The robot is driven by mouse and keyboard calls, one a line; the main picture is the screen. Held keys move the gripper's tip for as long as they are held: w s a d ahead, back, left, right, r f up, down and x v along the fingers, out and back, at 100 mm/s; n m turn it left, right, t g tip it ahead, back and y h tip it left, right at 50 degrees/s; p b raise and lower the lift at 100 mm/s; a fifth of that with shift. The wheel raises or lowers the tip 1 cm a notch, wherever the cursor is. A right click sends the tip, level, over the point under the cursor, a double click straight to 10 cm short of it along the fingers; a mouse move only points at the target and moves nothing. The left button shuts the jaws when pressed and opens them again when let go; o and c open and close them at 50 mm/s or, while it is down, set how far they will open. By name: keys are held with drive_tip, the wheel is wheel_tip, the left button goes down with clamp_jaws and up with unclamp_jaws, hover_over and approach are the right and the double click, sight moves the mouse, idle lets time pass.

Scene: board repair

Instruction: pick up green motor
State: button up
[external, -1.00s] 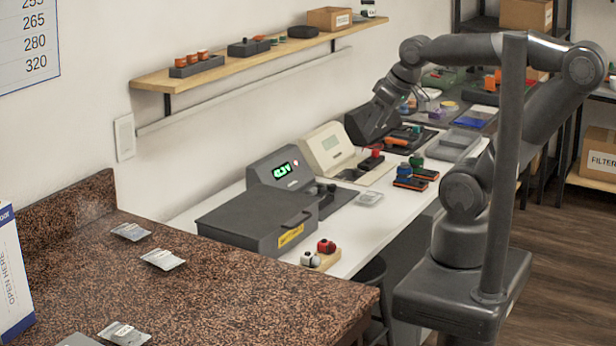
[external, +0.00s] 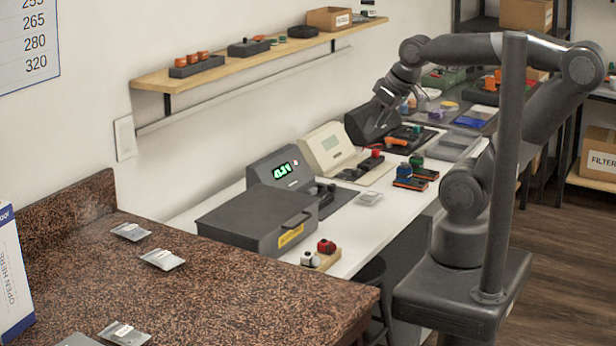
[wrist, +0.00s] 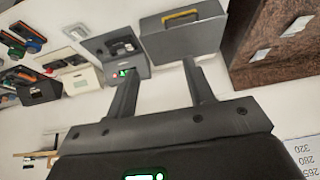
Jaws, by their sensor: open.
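A small green motor (external: 416,160) stands on a dark block with orange edging on the white bench, beside a similar blue motor (external: 403,170). A small green piece, probably the same motor, shows at the far left of the wrist view (wrist: 34,47). My gripper (external: 383,97) is above the back of the bench, up and left of the green motor and well apart from it. In the wrist view my gripper (wrist: 157,72) is open, with nothing between its two fingers.
A dark meter (external: 280,168), a cream meter (external: 326,148) and a grey case (external: 258,219) line the bench by the wall. A wooden shelf (external: 235,63) runs above. A brown speckled counter (external: 200,275) is in front. Some white bench front is clear.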

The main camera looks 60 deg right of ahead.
drive_tip(key=shift+o, duration=0.5)
drive_tip(key=o, duration=0.4)
